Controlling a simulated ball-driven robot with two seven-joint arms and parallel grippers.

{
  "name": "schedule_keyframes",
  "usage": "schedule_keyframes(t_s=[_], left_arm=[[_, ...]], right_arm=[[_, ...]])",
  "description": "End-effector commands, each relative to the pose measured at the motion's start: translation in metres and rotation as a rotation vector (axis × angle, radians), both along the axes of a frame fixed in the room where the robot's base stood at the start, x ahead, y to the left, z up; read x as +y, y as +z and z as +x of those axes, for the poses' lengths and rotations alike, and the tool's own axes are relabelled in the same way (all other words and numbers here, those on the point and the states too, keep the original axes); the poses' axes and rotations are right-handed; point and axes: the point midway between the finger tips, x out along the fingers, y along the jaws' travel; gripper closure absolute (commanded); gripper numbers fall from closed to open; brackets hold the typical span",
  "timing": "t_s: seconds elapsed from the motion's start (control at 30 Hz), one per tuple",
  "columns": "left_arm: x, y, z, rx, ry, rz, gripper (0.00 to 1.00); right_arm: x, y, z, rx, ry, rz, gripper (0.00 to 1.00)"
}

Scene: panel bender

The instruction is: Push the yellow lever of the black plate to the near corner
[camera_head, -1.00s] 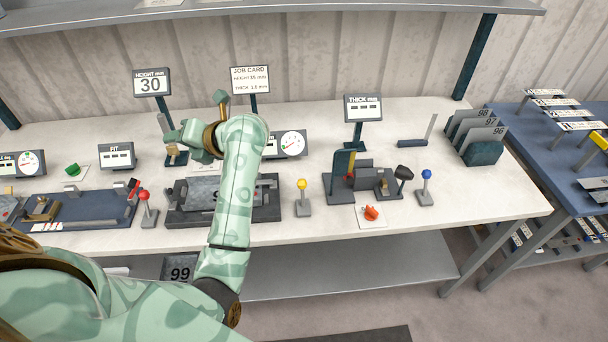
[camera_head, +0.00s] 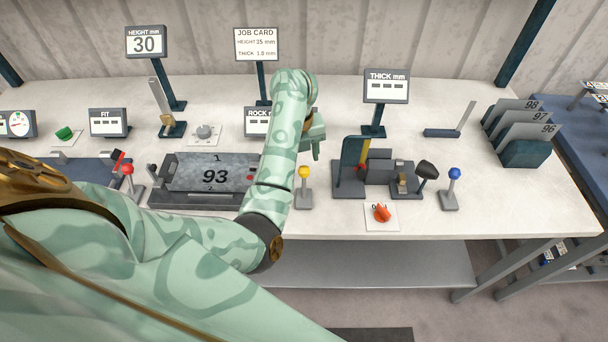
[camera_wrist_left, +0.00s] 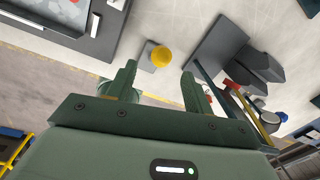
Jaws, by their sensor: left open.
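The yellow lever, a yellow ball on a short post with a small grey foot (camera_head: 304,174), stands on the white bench between two dark fixtures. It also shows in the left wrist view (camera_wrist_left: 161,56), ahead of and between the open finger tips. The black plate (camera_head: 165,197) to its left carries a grey sheet marked 93 (camera_head: 214,172); its edge is at the upper left in the wrist view (camera_wrist_left: 78,40). My left gripper (camera_head: 314,150) is open and empty, just above and beyond the yellow ball, apart from it. My right gripper is not in view.
To the right stands a dark fixture (camera_head: 349,190) with an upright plate and yellow strip. An orange knob (camera_head: 381,212) and blue-ball lever (camera_head: 454,174) are near the front edge. A red-ball lever (camera_head: 128,170) is left.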

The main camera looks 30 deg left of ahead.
Motion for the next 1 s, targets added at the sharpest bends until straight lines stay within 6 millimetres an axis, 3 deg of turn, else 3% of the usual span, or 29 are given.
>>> schedule_keyframes(t_s=[0.03,0.1,0.2,0.27,0.37,0.53,0.63,0.67,0.83,1.0], left_arm=[[-0.001,-0.017,0.001,0.004,-0.001,-0.001,0.48],[-0.001,-0.029,0.002,0.003,-0.001,0.000,0.48],[-0.002,-0.042,0.003,0.003,0.000,0.000,0.48],[-0.002,-0.047,0.004,0.001,0.000,0.000,0.48],[-0.002,-0.052,0.004,0.001,0.000,0.001,0.48],[-0.002,-0.053,0.004,0.000,0.000,0.000,0.48],[-0.002,-0.052,0.004,0.000,0.000,0.000,0.48],[-0.002,-0.052,0.004,0.000,0.000,0.000,0.51],[-0.002,-0.052,0.004,0.001,0.000,0.001,0.99],[-0.001,-0.053,0.004,-0.003,0.000,0.003,1.00]], right_arm=[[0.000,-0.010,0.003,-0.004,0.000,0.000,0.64],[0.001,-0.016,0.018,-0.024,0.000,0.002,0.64],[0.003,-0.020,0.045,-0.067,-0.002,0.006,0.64],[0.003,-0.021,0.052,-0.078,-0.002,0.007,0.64],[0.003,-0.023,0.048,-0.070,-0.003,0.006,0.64],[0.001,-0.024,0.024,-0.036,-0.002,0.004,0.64],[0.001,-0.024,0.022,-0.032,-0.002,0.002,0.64],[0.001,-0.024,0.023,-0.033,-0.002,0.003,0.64],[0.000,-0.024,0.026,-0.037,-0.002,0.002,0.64],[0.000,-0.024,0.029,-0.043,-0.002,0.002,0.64]])
